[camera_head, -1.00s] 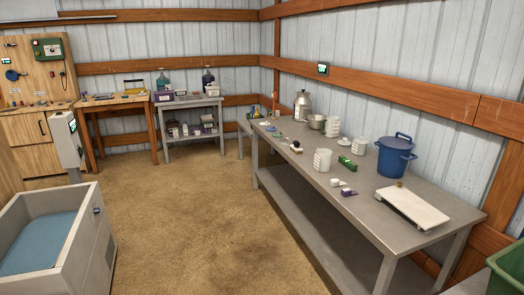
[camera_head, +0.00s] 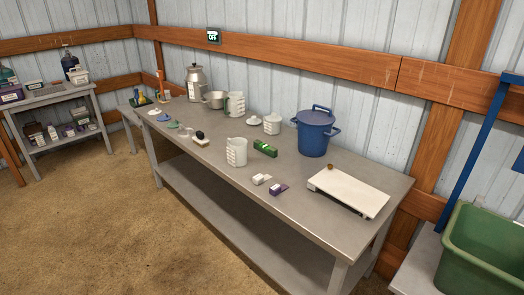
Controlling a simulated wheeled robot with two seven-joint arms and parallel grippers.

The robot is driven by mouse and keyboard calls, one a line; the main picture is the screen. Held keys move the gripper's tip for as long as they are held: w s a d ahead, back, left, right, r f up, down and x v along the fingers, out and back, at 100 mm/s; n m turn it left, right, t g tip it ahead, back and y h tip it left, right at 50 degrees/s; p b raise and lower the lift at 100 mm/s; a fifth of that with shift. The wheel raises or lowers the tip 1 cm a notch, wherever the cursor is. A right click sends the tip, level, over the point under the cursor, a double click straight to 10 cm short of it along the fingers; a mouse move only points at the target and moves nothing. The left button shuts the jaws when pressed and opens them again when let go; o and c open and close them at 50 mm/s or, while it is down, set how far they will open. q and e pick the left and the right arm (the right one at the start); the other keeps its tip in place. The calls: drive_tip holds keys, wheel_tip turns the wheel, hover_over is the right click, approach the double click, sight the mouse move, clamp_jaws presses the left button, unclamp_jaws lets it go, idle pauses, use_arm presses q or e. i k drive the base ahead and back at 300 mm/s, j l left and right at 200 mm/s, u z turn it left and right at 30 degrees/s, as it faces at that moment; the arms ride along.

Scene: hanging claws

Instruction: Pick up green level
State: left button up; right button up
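A small green block-shaped object (camera_head: 265,148), which looks like the green level, lies on the grey metal table (camera_head: 222,178). It is just right of a white measuring jug (camera_head: 237,152) and left of a blue lidded pot (camera_head: 315,131). Its top carries a lighter mark too small to read. Neither of my grippers is in view.
A green bin (camera_head: 485,250) is at right. The floor (camera_head: 90,225) at left is clear.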

sight(259, 145)
drive_tip(key=i+j+z, duration=0.2)
drive_tip(key=z, duration=0.3)
drive_tip(key=i+j+z, duration=0.3)
drive_tip(key=z, duration=0.2)
